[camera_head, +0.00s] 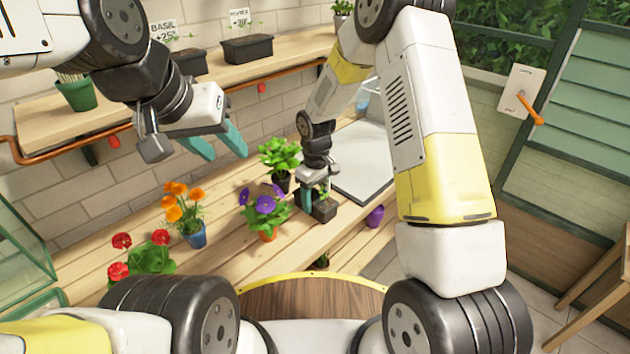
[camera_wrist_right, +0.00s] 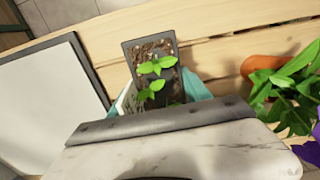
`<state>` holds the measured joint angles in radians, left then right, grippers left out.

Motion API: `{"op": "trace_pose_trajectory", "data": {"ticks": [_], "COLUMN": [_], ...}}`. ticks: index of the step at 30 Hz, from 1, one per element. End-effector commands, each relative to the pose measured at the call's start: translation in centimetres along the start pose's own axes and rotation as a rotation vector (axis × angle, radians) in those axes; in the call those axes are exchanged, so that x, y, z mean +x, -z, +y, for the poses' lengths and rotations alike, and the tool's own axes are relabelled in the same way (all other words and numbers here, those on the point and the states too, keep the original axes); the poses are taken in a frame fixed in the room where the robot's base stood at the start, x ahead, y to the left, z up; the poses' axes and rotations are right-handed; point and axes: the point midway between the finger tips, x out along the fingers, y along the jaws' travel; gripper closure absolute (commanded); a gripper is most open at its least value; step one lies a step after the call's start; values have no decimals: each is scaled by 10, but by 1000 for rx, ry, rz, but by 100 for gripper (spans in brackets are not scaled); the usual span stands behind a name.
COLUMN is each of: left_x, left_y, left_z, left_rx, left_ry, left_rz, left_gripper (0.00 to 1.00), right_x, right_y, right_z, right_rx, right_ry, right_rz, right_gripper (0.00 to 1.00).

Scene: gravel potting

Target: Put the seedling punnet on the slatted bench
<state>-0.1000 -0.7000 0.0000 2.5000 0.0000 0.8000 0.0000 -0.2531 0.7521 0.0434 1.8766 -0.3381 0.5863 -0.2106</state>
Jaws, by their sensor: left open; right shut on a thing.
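The seedling punnet (camera_head: 325,208) is a small dark tray of soil with green seedlings. My right gripper (camera_head: 317,186) is shut on it, at the right part of the slatted bench (camera_head: 290,245), a pale wooden plank surface. In the right wrist view the punnet (camera_wrist_right: 133,52) lies between the teal fingers (camera_wrist_right: 160,92), with bench planks behind it. I cannot tell whether its base touches the planks. My left gripper (camera_head: 229,156) is open and empty, above the bench's back part, well left of the punnet.
A leafy green plant (camera_head: 280,158), purple flowers (camera_head: 265,203), orange flowers (camera_head: 182,205) and red flowers (camera_head: 140,255) stand left of the punnet. A pale grey panel (camera_head: 368,160) lies right. A wall shelf (camera_head: 280,58) holds labelled planters. Bench planks near the front are bare.

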Motion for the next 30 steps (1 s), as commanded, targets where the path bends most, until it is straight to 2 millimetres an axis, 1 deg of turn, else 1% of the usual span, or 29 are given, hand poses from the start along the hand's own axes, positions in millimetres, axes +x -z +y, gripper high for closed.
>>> {"op": "trace_pose_trajectory", "data": {"ticks": [5,8,9,12,20,23,26,30], "left_x": [0,0,0,0,0,0,0,0], "left_y": [0,0,0,0,0,0,0,0], "left_z": [0,0,0,0,0,0,0,0], "left_rx": [0,0,0,0,0,0,0,0], "left_ry": [0,0,0,0,0,0,0,0], "left_rz": [0,0,0,0,0,0,0,0], "left_gripper": [57,57,57,57,57,57,57,57], "right_x": [-1,2,2,2,2,-2,-12,-39], "right_y": [0,0,0,0,0,1,1,1], "right_z": [0,0,0,0,0,0,0,0], "right_rx": [0,0,0,0,0,0,1,0], "right_ry": [-1,0,0,0,0,-1,-2,-3], "right_rz": [2,1,1,1,1,2,5,7], "right_gripper": [96,96,40,22,22,22,22,22]}}
